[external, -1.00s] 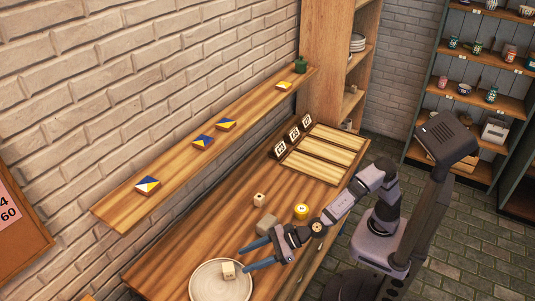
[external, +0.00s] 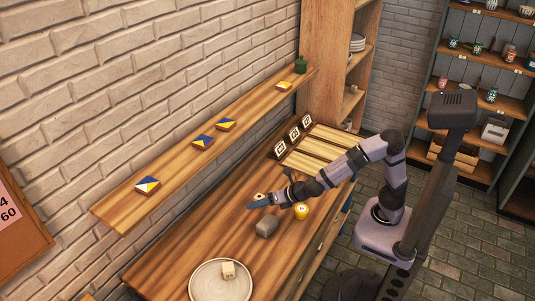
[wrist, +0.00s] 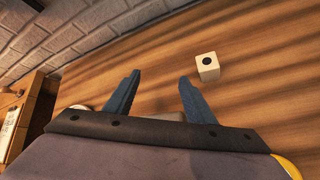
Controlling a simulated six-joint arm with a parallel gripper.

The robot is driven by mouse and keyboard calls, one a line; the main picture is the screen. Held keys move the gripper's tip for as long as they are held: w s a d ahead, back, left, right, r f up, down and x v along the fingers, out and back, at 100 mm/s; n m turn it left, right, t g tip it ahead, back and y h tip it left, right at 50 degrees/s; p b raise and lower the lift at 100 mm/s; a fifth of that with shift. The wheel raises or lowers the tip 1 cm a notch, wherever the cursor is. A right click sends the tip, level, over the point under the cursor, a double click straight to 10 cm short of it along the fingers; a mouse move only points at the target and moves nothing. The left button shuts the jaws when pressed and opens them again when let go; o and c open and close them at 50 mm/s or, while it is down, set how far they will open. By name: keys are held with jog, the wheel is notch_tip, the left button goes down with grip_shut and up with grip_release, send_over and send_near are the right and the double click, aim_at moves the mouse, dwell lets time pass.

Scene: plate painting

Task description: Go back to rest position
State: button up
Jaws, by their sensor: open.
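My gripper (external: 262,202) is over the middle of the wooden table (external: 200,255), above the grey block and left of the yellow round item. In the wrist view its two blue fingers (wrist: 158,92) are spread apart with nothing between the tips. A pale cube with a dark dot (wrist: 208,67) lies on the table beyond the right finger.
A grey block (external: 266,227) and a yellow round item (external: 302,212) stand close under my arm. Wooden slatted trays (external: 322,150) with small signs (external: 294,134) are at the far end. A wall shelf (external: 175,162) holds several painted tiles. The table left of my gripper is clear.

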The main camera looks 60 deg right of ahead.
jog(key=s+d+r+m+g+h+p, duration=0.1)
jog(key=s+d+m+g+h+p, duration=0.2)
jog(key=d+m, duration=0.6)
jog(key=s+d+r+m+g+h+p, duration=0.15)
jog(key=d+m+p, duration=0.4)
jog(key=d, duration=0.75)
jog(key=s+d+m+g+y+p, duration=0.1)
jog(key=s+d+m+p, duration=0.3)
jog(key=s+m, duration=0.4)
jog(key=s+d+r+m+g+y+p, duration=0.1)
jog(key=s+d+m+g+p, duration=0.2)
jog(key=s+m, duration=0.5)
jog(key=shift+s+d+g+p, duration=0.35)
jog(key=shift+s+g+p, duration=0.25)
jog(key=shift+s+g, duration=0.25)
